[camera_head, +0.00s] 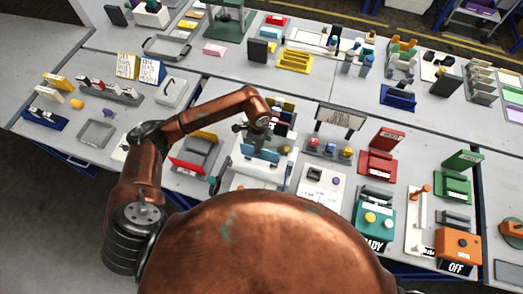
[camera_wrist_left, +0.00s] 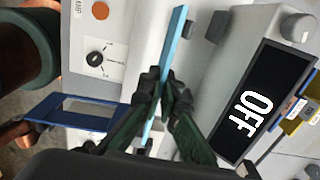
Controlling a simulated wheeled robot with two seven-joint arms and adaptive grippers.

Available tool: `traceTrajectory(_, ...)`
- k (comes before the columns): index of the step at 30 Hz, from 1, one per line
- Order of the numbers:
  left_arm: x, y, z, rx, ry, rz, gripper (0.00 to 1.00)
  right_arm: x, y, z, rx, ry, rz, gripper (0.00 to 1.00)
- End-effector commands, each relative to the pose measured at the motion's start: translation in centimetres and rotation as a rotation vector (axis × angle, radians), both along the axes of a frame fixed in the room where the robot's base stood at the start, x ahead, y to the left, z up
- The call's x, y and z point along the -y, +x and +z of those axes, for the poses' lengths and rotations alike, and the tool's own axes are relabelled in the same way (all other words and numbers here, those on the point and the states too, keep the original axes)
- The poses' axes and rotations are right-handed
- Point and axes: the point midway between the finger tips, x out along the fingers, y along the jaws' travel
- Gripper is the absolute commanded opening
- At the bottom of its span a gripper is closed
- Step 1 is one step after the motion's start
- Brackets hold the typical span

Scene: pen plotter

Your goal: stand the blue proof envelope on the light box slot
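The blue proof envelope (camera_head: 262,154) shows in the head view as a small light-blue upright panel over a white device (camera_head: 258,171). In the left wrist view the envelope (camera_wrist_left: 175,38) is seen edge-on as a thin blue strip. My left gripper (camera_wrist_left: 161,86) has its dark fingers on both sides of the strip and appears shut on it. In the head view the left gripper (camera_head: 257,134) is just above the envelope, partly hidden by its own arm. I cannot tell whether the envelope's lower edge touches the white device. I cannot clearly pick out the light box slot. My right gripper is out of view.
In the left wrist view a grey unit with a black OFF screen (camera_wrist_left: 262,98) lies right of the gripper, and a blue frame (camera_wrist_left: 75,111) lies left. In the head view a red-sided holder (camera_head: 188,164) is close on the left. The tables are crowded.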

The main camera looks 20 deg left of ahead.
Motion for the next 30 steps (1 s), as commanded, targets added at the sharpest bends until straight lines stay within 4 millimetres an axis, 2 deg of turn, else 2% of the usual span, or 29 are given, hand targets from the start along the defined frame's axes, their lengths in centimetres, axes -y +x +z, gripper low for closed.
traceTrajectory(3,0.4,1.3,-1.4,0.001,-0.001,0.0,0.0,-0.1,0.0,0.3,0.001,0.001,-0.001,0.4)
traceTrajectory(10,0.8,2.4,-3.0,0.001,0.0,-0.001,0.0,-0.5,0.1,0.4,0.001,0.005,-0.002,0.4)
traceTrajectory(17,0.7,2.3,-5.6,0.001,0.0,-0.001,0.0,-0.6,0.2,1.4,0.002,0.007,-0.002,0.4)
traceTrajectory(29,0.7,2.3,-6.3,0.002,0.0,-0.001,0.0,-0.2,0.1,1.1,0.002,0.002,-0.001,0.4)
traceTrajectory(30,0.7,2.3,-6.2,0.002,0.0,-0.002,0.05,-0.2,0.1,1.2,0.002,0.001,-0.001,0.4)
